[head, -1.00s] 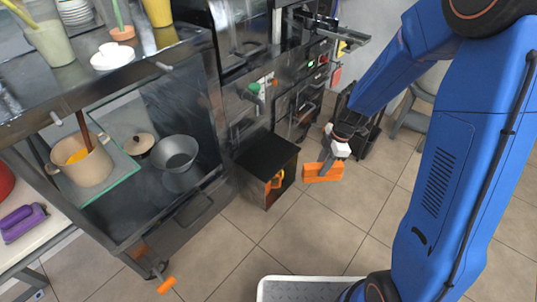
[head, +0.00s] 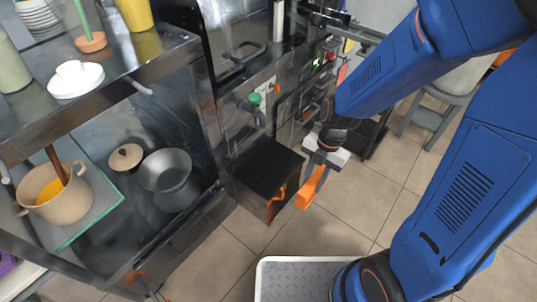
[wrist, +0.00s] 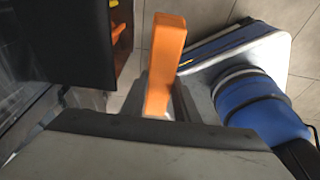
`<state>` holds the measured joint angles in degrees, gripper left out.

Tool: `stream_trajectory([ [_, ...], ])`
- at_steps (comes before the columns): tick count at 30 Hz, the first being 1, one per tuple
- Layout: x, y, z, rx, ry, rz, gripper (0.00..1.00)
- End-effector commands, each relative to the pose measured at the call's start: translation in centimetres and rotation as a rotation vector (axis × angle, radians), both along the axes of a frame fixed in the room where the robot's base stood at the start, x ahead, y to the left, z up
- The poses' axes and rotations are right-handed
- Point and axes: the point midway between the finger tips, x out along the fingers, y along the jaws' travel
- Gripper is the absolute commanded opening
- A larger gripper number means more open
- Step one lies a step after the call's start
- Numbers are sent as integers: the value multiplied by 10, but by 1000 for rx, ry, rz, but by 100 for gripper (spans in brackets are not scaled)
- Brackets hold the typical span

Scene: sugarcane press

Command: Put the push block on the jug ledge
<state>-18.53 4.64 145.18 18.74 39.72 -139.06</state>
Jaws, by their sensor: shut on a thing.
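The push block, an orange bar, (head: 311,187) hangs below my gripper (head: 321,166) in the head view, tilted and clear of the floor. In the wrist view the orange block (wrist: 166,55) stands out from between the fingers (wrist: 163,98), which are shut on it. A black-topped box-like shelf (head: 268,166) at the front of the steel press looks like the jug ledge, but I cannot be sure. My gripper is just to its right. In the wrist view its dark top (wrist: 65,40) is at the left, apart from the block.
An orange item (head: 278,196) sits in the open side of the black-topped box. The steel press (head: 262,100) with a green knob (head: 254,99) rises behind. A glass-shelved cabinet with a pot (head: 52,193) is at left. Tiled floor (head: 340,215) is free in front.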

Motion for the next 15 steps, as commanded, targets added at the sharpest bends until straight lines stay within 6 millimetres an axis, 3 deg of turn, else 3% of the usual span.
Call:
stream_trajectory([
  [5,15,19,0,0,0,3,3],
  [15,60,77,-1,0,0,1,3],
])
